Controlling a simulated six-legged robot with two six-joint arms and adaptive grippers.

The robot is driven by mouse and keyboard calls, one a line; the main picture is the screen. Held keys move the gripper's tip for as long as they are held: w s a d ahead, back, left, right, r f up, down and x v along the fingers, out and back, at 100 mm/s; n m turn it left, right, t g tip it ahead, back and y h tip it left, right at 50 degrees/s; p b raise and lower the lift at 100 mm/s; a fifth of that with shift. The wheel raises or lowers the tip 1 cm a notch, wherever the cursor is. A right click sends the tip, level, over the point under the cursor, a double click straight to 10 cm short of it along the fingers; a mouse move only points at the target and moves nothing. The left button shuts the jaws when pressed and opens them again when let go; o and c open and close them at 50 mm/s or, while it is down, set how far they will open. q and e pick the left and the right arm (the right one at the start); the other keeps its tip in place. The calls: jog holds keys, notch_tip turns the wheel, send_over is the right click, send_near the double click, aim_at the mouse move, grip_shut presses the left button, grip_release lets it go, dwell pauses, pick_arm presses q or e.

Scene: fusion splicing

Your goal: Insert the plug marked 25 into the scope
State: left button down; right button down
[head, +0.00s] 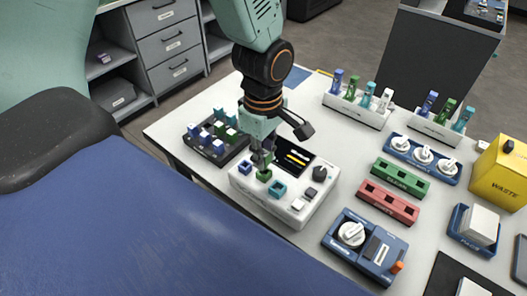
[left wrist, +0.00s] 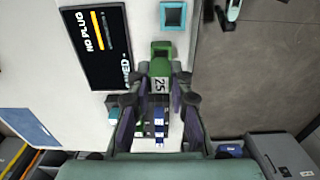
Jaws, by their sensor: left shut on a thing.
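The green plug marked 25 (left wrist: 160,85) is between the fingers of my left gripper (left wrist: 157,98), which is shut on it. In the head view my left gripper (head: 262,158) points down over the scope (head: 250,194), a white box with a black screen (head: 294,158). The screen reads "NO PLUG" in the left wrist view (left wrist: 97,45). A green square piece (head: 264,175) is just below the fingertips, beside a teal square port (head: 278,188). I cannot tell whether the plug's end touches a port. My right gripper is not in view.
A dark tray (head: 207,151) of blue and green plugs stands left of the scope. A blue device with a white knob (head: 365,246), a red block (head: 388,202) and a green block (head: 400,179) are to the right. White racks (head: 357,112) with coloured items stand behind.

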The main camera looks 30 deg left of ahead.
pick_arm(q)
jog(key=shift+s+f, duration=0.15)
jog(key=shift+f, duration=0.45)
jog(key=shift+f+b, duration=0.45)
jog(key=shift+f, duration=0.2)
dwell(0.4)
jog(key=c, duration=1.1)
grip_release()
jog(key=shift+c, duration=0.2)
jog(key=shift+r, duration=0.1)
notch_tip(320, 180, up, 6)
jog(key=p, duration=0.6)
